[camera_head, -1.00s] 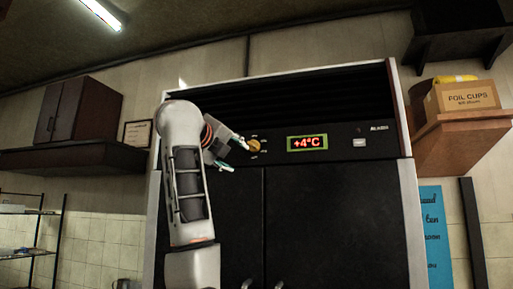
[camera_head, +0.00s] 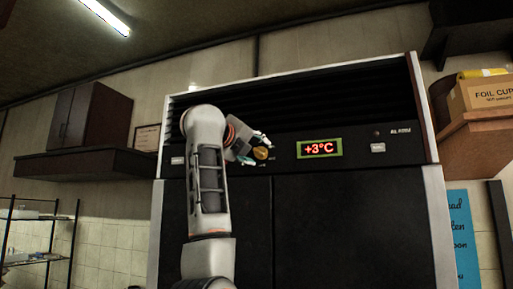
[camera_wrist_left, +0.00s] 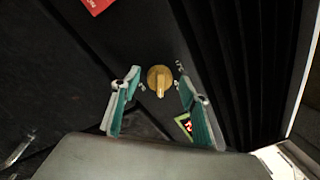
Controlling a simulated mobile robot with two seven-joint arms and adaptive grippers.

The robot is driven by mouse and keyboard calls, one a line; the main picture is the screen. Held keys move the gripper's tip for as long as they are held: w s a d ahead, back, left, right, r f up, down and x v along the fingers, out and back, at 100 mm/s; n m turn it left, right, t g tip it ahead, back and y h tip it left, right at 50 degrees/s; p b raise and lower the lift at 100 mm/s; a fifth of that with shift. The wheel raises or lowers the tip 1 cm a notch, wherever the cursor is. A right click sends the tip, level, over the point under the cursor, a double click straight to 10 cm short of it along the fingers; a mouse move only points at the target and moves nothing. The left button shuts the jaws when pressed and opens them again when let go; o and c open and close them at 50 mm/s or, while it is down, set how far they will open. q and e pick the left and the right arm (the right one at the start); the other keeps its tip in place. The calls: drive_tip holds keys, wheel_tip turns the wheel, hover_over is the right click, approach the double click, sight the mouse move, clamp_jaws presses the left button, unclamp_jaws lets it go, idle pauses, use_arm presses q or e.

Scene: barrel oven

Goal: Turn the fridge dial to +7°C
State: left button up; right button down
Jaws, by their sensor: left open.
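The fridge (camera_head: 355,215) is a tall black unit with pale side edges. Its dial (camera_head: 261,153) is a round brass-yellow knob on the upper panel, left of the display. The display (camera_head: 319,148) reads +3°C in red. My left gripper (camera_head: 255,147) is at the dial. In the left wrist view the dial (camera_wrist_left: 160,79) lies between and beyond the two open fingers (camera_wrist_left: 158,100), with a visible gap on each side. Small marks surround the dial but are too small to read. My right gripper is in neither view.
A pale button (camera_head: 378,147) sits right of the display. A dark cabinet (camera_head: 88,118) stands on a wall shelf at the left. A cardboard box marked foil cups (camera_head: 482,94) is on a wooden shelf at the right. The space before the fridge doors right of my arm is clear.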

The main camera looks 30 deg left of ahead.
use_arm(q)
drive_tip(key=shift+w, duration=0.15)
drive_tip(key=c, duration=1.1)
